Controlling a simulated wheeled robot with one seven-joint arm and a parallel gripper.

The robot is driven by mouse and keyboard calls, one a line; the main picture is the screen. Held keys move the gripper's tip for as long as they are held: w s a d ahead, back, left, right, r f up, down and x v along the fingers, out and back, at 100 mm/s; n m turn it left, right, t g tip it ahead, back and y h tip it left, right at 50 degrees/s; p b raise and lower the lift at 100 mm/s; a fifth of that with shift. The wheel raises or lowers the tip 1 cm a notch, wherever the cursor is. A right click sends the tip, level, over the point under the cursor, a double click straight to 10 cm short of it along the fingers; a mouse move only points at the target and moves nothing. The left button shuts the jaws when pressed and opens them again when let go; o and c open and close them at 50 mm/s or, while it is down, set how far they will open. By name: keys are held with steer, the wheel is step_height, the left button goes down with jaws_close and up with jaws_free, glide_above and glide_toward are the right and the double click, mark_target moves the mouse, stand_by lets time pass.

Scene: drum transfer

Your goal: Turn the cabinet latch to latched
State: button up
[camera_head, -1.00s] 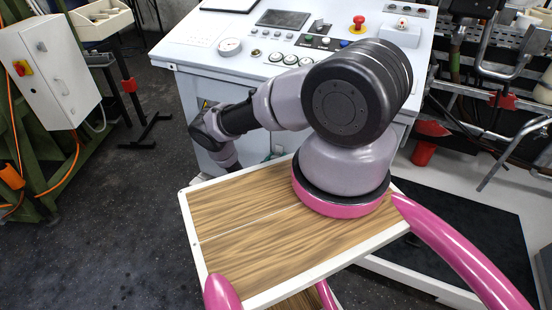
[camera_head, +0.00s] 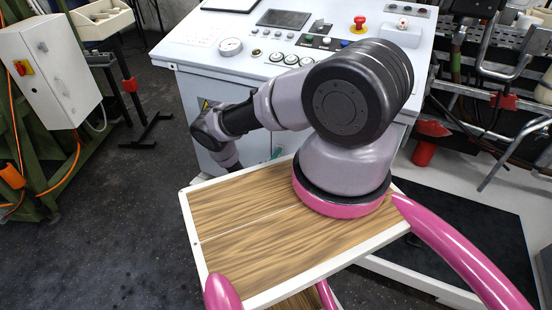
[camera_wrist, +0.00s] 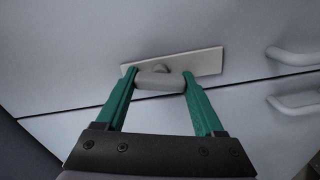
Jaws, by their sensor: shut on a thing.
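The cabinet latch (camera_wrist: 158,84) shows in the wrist view as a short grey handle in front of a pale, slightly tilted plate (camera_wrist: 207,62) on the grey cabinet front (camera_wrist: 75,45). My gripper (camera_wrist: 159,76) has two green fingers shut on the latch handle, one at each end of it. The handle lies nearly level across the picture, between the fingertips. In the head view the white cabinet (camera_head: 192,95) stands under a control panel.
Two grey pull handles (camera_wrist: 292,56) (camera_wrist: 297,102) sit on the cabinet front to the right of the latch. A dark seam runs below the plate. A white electrical box (camera_head: 50,70) stands at the left. Bare dark floor (camera_head: 125,210) lies left of the cabinet.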

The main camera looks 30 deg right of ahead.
steer(key=shift+f+n, duration=0.1)
steer(key=shift+n, duration=1.4)
steer(key=o, duration=1.4)
steer(key=v, duration=1.1)
